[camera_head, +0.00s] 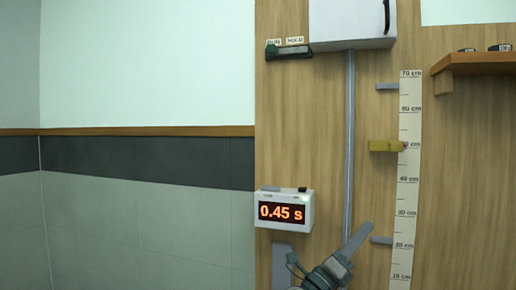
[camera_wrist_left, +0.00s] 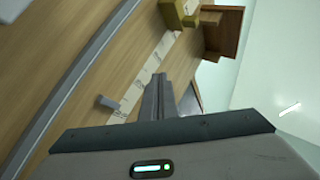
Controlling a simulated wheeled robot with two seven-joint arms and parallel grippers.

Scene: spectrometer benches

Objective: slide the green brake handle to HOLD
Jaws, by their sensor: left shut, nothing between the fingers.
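The green brake handle (camera_head: 271,51) is at the left end of a dark slot plate (camera_head: 294,52), under the RUN label. The HOLD label (camera_head: 294,40) is above the slot to the right. My left gripper (camera_head: 363,232) is low in the head view, in front of the board, well below the handle and to its right. Its fingers point up and to the right. In the left wrist view its fingers (camera_wrist_left: 158,88) are together with nothing between them. The handle does not show in the wrist view. My right gripper is in neither view.
A white box (camera_head: 350,20) tops a vertical grey rail (camera_head: 349,130). A timer (camera_head: 284,210) reads 0.45 s. A yellow block (camera_head: 384,146) and grey pegs stand beside a centimetre scale (camera_head: 408,160). A wooden shelf (camera_head: 475,62) is at right. The board below the slot is clear down to the timer.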

